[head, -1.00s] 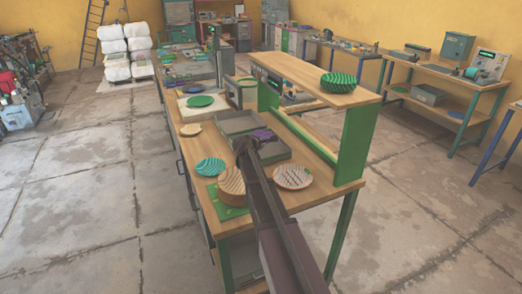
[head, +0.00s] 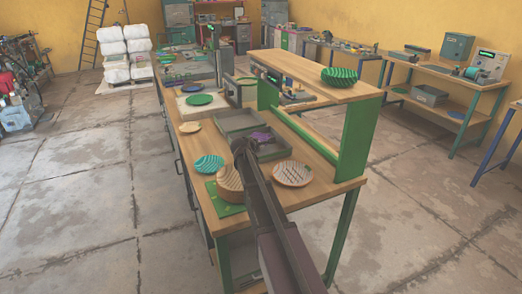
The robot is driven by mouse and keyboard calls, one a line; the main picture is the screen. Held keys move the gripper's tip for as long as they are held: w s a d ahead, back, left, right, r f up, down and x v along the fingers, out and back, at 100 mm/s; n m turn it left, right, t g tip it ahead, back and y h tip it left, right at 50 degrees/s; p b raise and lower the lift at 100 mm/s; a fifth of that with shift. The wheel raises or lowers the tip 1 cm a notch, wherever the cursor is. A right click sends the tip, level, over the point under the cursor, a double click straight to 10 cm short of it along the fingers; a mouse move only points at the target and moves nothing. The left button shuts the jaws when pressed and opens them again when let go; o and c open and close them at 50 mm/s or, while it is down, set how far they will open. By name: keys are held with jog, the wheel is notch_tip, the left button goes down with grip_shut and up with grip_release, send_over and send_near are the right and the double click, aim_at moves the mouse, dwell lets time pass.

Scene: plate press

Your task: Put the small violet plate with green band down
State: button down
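A violet piece (head: 264,138) shows just right of the end of my arm, at the near part of the grey divided tray (head: 236,121) on the long wooden bench. It may be the small violet plate; I cannot make out a green band. My gripper (head: 242,144) is at the tray's near edge, seen from behind and small. My own arm hides its fingers, so I cannot tell whether it holds the violet piece or is beside it.
A teal striped plate (head: 209,164), a tan stack (head: 230,182) on a green mat (head: 229,208) and a patterned plate (head: 292,174) surround my arm. A green plate (head: 198,99) lies farther back. A raised shelf (head: 310,76) with a green bowl stack (head: 339,77) stands right.

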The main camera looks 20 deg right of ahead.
jog(key=shift+f, duration=0.1)
dwell(0.3)
jog(key=shift+f+b, duration=0.3)
jog(key=shift+f+b, duration=0.3)
jog(key=c, duration=0.8)
grip_release()
jog(key=shift+r, duration=0.2)
jog(key=shift+r+p, duration=0.65)
jog(key=shift+p, duration=0.2)
jog(key=p+v, duration=0.5)
jog(key=v, duration=0.7)
jog(key=shift+f, duration=0.25)
